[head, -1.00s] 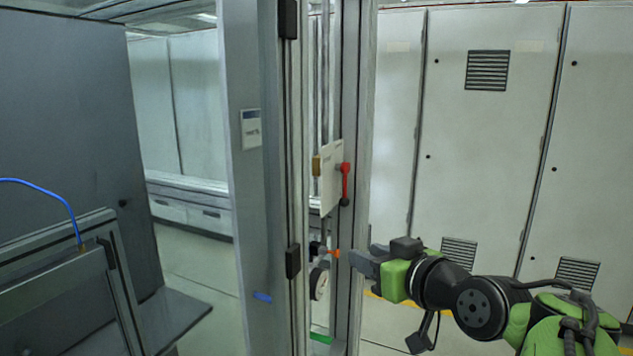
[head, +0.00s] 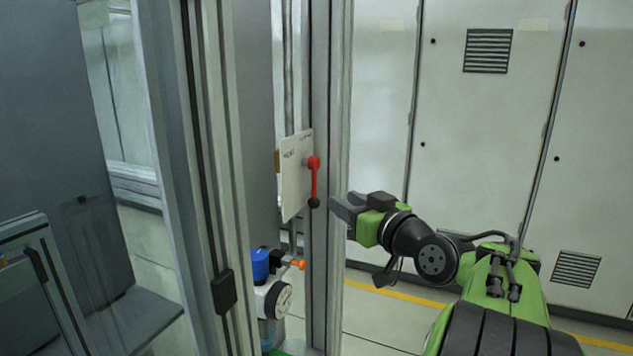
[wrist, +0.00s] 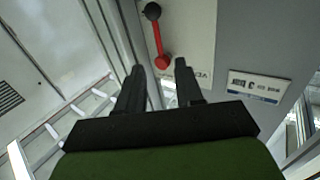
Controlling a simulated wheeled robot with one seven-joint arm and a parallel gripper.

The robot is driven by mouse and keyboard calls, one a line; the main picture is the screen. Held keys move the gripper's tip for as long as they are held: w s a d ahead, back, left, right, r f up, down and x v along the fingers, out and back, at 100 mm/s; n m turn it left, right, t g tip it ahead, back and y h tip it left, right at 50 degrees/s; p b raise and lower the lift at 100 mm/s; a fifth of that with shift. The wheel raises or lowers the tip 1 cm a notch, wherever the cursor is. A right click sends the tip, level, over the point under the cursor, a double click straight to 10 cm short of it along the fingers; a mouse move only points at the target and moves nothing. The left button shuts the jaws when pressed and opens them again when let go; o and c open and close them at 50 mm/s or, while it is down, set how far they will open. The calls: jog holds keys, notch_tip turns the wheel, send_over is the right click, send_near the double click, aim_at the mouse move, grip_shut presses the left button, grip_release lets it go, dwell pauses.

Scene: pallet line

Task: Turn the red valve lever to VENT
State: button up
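The red valve lever (head: 315,182) is on a white plate (head: 293,190) fixed by a grey post. It hangs straight down from its red pivot, with its black knob (head: 314,203) at the bottom. Small lettering at the plate's upper left appears to read VENT. My gripper (head: 338,207) is just right of the knob, apart from it in the head view. In the wrist view the two fingers (wrist: 159,68) are spread with nothing between them. There the red lever (wrist: 157,40) lies beyond the fingertips, its knob pointing to the top edge.
Below the plate are a blue-capped unit (head: 261,264), a small orange handle (head: 297,265) and a round gauge (head: 277,300). Metal posts (head: 335,120) stand close beside the plate. A label (wrist: 257,86) is on the grey panel. Floor right of the posts is open, before tall cabinets.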

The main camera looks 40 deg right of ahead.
aim_at(315, 184)
jog(key=w+d+p, duration=0.1)
jog(key=w+p, duration=0.1)
jog(key=w, duration=0.9)
jog(key=shift+p, duration=0.35)
grip_shut()
jog(key=shift+f, duration=0.1)
dwell(0.5)
